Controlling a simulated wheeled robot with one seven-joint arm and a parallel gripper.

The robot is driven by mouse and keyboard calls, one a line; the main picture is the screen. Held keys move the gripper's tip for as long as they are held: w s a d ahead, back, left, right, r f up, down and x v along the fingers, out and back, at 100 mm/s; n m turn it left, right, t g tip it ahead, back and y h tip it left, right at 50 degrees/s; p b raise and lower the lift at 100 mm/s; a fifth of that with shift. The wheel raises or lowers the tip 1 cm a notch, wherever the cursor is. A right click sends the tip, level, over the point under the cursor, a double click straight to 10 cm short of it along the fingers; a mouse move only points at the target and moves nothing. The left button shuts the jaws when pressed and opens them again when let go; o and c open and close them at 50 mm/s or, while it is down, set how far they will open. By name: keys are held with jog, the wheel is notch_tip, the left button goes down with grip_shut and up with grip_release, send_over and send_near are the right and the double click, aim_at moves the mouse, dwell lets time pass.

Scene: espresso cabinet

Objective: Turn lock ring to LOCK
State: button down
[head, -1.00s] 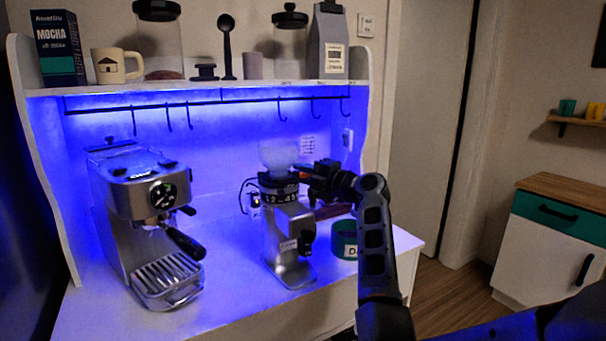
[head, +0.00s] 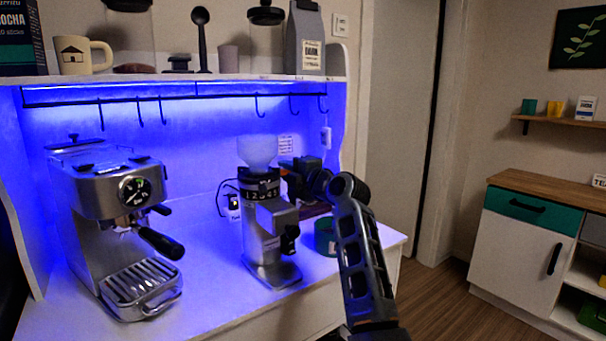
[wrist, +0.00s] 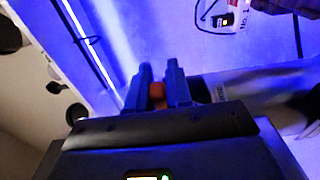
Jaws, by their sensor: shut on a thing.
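The grinder (head: 268,243) stands upright on the counter, with a clear hopper (head: 257,151) on top. The dark lock ring (head: 257,174) sits just under the hopper, above a band of numbers (head: 262,190). My gripper (head: 283,166) reaches in from the right at the height of the ring, close against its right side. In the wrist view, the two blue fingers of my gripper (wrist: 158,72) are shut on a small orange piece (wrist: 157,95). Whether this piece is part of the ring, and where the LOCK mark is, I cannot tell.
An espresso machine (head: 115,225) stands to the left on the counter (head: 215,315). A green tin (head: 325,237) stands right of the grinder, beside my arm. A shelf (head: 190,78) with hooks runs above. The front counter is clear.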

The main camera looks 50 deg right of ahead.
jog(key=shift+s+a+f+m+h, duration=0.15)
jog(key=shift+s+m+h, duration=0.1)
jog(key=shift+m+h, duration=0.25)
jog(key=c, duration=1.1)
grip_release()
jog(key=shift+b+v, duration=0.8)
jog(key=shift+v, duration=3.15)
jog(key=shift+a, duration=0.15)
